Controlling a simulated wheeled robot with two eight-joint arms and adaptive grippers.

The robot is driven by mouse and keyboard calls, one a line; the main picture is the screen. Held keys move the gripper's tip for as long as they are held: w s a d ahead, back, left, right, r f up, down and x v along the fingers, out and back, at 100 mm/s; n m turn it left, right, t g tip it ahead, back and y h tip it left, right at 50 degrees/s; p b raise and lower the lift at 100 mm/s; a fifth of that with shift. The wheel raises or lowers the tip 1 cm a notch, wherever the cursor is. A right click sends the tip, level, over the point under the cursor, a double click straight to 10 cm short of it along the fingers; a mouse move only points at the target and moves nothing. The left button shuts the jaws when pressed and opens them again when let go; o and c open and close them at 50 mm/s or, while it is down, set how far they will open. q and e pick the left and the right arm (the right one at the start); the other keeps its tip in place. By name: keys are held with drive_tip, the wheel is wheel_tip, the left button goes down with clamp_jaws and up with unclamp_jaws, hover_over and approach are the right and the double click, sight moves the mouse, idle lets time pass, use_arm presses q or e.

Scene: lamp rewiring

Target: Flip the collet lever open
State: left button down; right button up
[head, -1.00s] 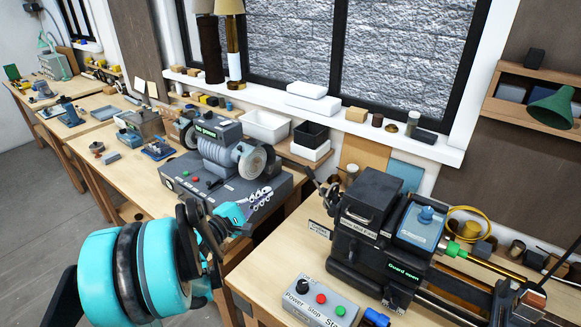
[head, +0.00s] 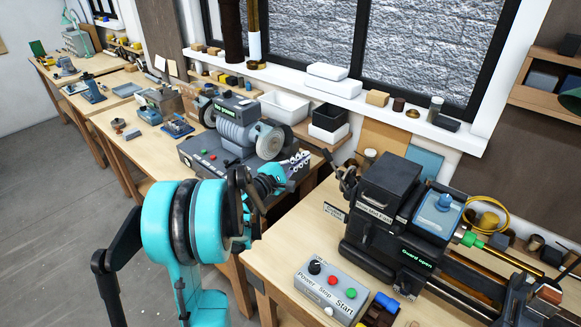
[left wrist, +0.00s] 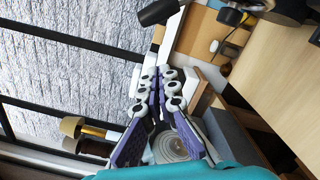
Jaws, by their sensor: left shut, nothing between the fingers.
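The lathe headstock (head: 385,195) is a dark block on the right bench in the head view. The collet lever (head: 346,178) stands at its left end, a thin dark lever tilted up and left, above a small label plate (head: 335,212). My left gripper (head: 300,161) is shut and empty, left of the lever and apart from it, in front of the bench grinder. The left wrist view shows its closed fingers (left wrist: 163,98) with nothing between them. A dark cylinder (left wrist: 159,12) shows beyond them; I cannot tell whether it is the lever's handle. My right gripper is not in view.
A control box (head: 330,286) with Power, Stop and Start sits at the bench front. The bench grinder (head: 235,135) stands on the left bench. White and black bins (head: 283,107) are behind it. The headstock guard display reads "Guard open".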

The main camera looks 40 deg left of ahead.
sight(324, 149)
use_arm(q)
drive_tip(key=d, duration=0.1)
drive_tip(key=d+r, duration=0.1)
drive_tip(key=d, duration=0.1)
drive_tip(key=shift+w+d+r, duration=0.25)
drive_tip(key=shift+w+r, duration=0.05)
drive_tip(key=shift+r, duration=0.1)
drive_tip(key=shift+d+r, duration=0.1)
drive_tip(key=shift+r, duration=0.05)
drive_tip(key=shift+s+d+r+m+p, duration=0.1)
drive_tip(key=shift+d+r+m+p, duration=0.6)
drive_tip(key=shift+d+r+m, duration=0.3)
drive_tip(key=d+r+m+p, duration=0.1)
drive_tip(key=d+r+m, duration=0.2)
drive_tip(key=d+m, duration=0.2)
drive_tip(key=d, duration=0.3)
drive_tip(key=shift+s+p, duration=0.35)
drive_tip(key=shift+p, duration=0.05)
drive_tip(key=shift+d+r, duration=0.1)
drive_tip(key=shift+d, duration=0.05)
